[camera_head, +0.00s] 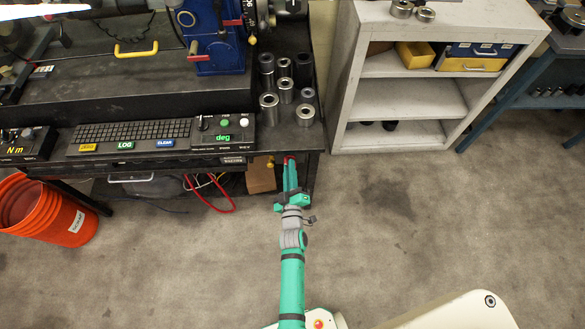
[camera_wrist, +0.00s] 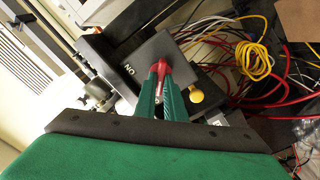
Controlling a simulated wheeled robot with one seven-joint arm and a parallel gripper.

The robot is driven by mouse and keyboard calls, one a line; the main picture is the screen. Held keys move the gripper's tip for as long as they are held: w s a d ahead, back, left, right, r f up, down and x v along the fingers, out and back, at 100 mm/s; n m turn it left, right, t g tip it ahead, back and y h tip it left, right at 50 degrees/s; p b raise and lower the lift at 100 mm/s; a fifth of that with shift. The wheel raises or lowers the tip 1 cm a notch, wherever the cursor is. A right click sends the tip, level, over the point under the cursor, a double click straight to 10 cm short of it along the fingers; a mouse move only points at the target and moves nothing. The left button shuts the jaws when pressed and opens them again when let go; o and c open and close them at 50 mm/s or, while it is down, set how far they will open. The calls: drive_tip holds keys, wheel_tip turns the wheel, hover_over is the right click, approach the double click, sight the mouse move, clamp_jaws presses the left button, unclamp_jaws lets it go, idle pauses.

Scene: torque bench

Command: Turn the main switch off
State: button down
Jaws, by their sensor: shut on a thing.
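The main switch is a dark grey box (camera_wrist: 128,52) with white ON lettering, under the bench edge in the wrist view. A red lever (camera_wrist: 161,51) stands out from its face. My gripper (camera_wrist: 161,70) is shut on the red lever, with the green fingers on both sides of it. The lettering lies just left of the lever, and part of the box face is hidden behind the fingers. In the head view my gripper (camera_head: 289,163) reaches the bench's front right corner, and only a little red shows at its tip.
A yellow knob (camera_wrist: 196,97) sits just right of the fingers. Yellow (camera_wrist: 258,62) and red cables hang behind. An orange bucket (camera_head: 48,210) stands at the left. A grey shelf (camera_head: 400,100) stands right of the bench. The floor (camera_head: 420,220) at right is clear.

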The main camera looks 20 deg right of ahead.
drive_tip(key=shift+s+a+f, duration=0.1)
drive_tip(key=shift+a, duration=0.05)
drive_tip(key=c, duration=1.8)
unclamp_jaws()
drive_tip(key=shift+c, duration=0.2)
drive_tip(key=v, duration=1.1)
